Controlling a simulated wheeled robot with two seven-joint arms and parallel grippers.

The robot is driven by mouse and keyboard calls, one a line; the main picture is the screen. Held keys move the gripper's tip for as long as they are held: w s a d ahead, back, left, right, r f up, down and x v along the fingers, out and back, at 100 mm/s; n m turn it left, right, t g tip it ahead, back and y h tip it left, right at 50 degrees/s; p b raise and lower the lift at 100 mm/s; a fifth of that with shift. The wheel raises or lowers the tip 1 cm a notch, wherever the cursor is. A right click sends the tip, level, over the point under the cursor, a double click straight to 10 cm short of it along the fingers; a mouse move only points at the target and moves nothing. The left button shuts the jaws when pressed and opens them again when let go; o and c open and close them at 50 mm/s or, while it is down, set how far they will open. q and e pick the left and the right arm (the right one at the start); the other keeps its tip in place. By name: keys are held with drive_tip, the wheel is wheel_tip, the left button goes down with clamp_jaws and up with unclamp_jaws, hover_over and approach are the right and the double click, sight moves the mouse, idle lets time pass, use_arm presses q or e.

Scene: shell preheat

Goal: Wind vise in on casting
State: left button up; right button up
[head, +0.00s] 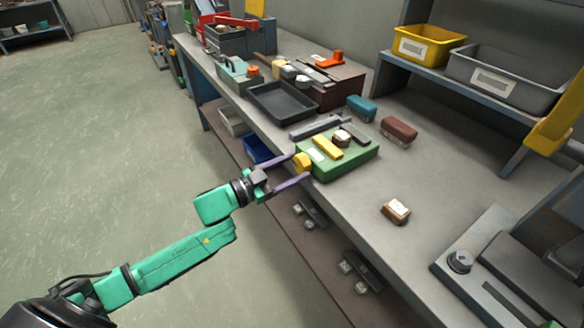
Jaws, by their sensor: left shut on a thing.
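The vise (352,160) is a green block on the bench near its front edge, with a dark grey bar (316,127) along its far side and a yellow jaw bar (328,148) on top. A small brown casting with a pale top (342,135) sits on the vise between the grey bar and the yellow bar; whether both touch it I cannot tell. My left gripper (301,166) reaches in from the left with its purple fingers shut on the yellow knob (302,160) at the vise's near-left end. My right gripper is not in view.
Another brown block with a pale top (396,211) lies on the open bench. Teal (361,108) and reddish-brown (399,130) blocks stand behind the vise. An empty black tray (284,104) is to its left. A grey machine (500,270) occupies the bench's right end.

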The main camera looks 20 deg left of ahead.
use_arm(q)
drive_tip(key=shift+m, duration=0.3)
drive_tip(key=m, duration=0.4)
drive_tip(key=shift+f+b, duration=0.15)
drive_tip(key=shift+b, duration=0.15)
drive_tip(key=m+b, duration=0.1)
drive_tip(key=m, duration=0.4)
drive_tip(key=m+b, duration=0.2)
drive_tip(key=m, duration=0.2)
drive_tip(key=shift+f, duration=0.1)
drive_tip(key=m+b, duration=0.3)
drive_tip(key=m, duration=0.2)
drive_tip(key=shift+f, duration=0.1)
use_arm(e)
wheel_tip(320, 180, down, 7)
use_arm(q)
drive_tip(key=m+b, duration=0.3)
drive_tip(key=shift+m, duration=0.3)
drive_tip(key=m+b, duration=0.2)
drive_tip(key=m, duration=0.1)
drive_tip(key=shift+b, duration=0.35)
drive_tip(key=shift+m, duration=0.7)
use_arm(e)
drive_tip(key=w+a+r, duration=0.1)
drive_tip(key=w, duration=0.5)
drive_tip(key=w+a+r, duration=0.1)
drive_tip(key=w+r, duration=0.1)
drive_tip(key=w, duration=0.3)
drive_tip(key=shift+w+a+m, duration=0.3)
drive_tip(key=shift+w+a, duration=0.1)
